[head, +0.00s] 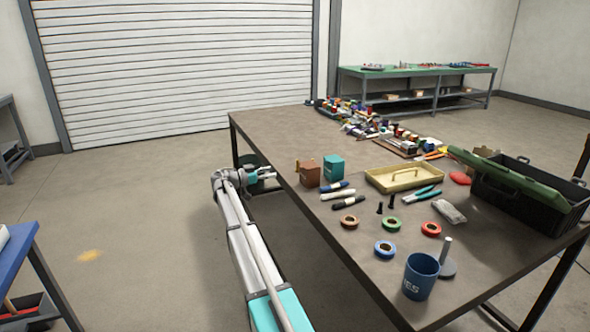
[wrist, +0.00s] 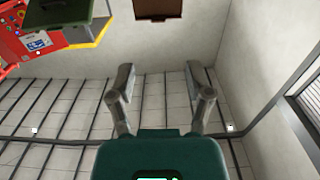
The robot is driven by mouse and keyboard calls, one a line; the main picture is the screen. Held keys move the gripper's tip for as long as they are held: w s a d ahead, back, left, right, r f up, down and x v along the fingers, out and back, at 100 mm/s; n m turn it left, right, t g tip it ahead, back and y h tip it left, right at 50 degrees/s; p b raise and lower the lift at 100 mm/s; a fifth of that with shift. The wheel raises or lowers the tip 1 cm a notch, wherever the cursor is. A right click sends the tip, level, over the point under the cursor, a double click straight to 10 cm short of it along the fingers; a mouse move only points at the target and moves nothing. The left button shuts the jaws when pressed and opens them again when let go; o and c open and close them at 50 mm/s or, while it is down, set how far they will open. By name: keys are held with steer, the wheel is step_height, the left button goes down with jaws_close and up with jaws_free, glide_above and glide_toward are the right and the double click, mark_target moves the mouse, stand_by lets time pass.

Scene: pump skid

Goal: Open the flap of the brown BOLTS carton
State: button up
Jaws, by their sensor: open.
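The brown BOLTS carton (head: 309,173) stands near the left edge of the workbench, just left of a teal carton. A small brown piece sticks up at its upper left; I cannot tell whether this is the flap. No lettering is legible. My gripper (head: 272,176) is left of the brown carton, beside the bench edge and apart from the carton. In the wrist view my gripper (wrist: 159,72) is open, with nothing between its fingers. A brown boxy shape (wrist: 158,9), likely the carton, is cut off at the top, beyond the fingertips.
The teal carton (head: 334,168) stands close to the right of the brown one.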

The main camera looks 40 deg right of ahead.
mark_target(308, 165)
steer(key=x, duration=1.1)
steer(key=shift+s+d, duration=0.15)
steer(key=shift+d, duration=0.2)
